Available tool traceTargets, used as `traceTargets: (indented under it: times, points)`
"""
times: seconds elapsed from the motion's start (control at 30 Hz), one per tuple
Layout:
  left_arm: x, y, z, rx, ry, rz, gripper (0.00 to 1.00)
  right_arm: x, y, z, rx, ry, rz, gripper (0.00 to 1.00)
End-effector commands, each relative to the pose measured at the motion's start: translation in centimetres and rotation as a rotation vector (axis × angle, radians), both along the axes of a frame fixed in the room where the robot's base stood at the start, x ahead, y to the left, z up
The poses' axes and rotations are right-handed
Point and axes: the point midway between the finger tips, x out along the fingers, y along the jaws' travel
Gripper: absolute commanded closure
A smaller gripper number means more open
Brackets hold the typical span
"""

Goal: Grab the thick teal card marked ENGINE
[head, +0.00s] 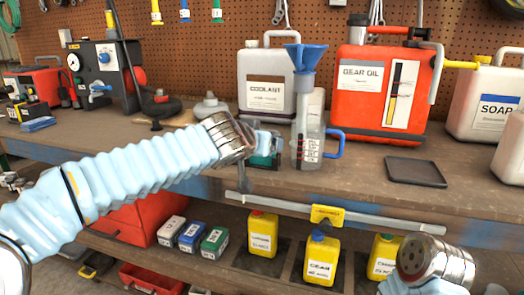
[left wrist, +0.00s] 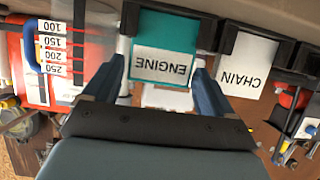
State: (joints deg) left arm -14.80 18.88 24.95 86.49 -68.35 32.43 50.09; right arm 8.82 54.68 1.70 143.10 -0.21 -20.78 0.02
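The teal card marked ENGINE (left wrist: 165,48) has a white label that reads upside down in the left wrist view. It stands between the two fingers of my left gripper (left wrist: 160,72), which are apart, one on each side of it. I cannot see firm contact on both sides. In the head view my left gripper (head: 258,146) is at the bench front, left of the clear jug, and mostly hides a teal piece (head: 264,161) there. My right wrist shows at the lower right of the head view, but its gripper fingers do not.
A white CHAIN card (left wrist: 245,66) is beside the teal one, near dark holders. The clear measuring jug (head: 310,145) with blue funnel (head: 304,66) stands close right of my left gripper. A COOLANT can (head: 266,82) is behind. A black tray (head: 416,172) lies at right.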

Motion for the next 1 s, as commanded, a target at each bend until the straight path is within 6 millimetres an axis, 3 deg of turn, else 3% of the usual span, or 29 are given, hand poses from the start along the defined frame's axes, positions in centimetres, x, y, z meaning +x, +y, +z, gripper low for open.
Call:
traceTargets:
  times: [0.03,0.27,0.53,0.7,1.0]
  points:
    - [0.0,0.0,0.0,0.0,0.0,0.0,0.23,0.0,0.0,0.0,0.0,0.0,0.0,0.57]
    - [0.0,0.0,0.0,0.0,0.0,0.0,0.56,0.0,0.0,0.0,0.0,0.0,0.0,0.57]
    - [0.0,0.0,0.5,-0.001,0.0,0.0,0.56,0.0,0.0,0.2,0.0,0.0,0.0,0.57]
    - [0.0,0.0,3.5,-0.003,-0.002,0.002,0.56,0.0,0.0,1.1,0.001,0.0,0.001,0.57]
    - [-6.4,-0.2,9.6,-0.002,-0.005,-0.003,0.56,0.0,0.0,0.3,0.001,-0.001,0.001,0.57]
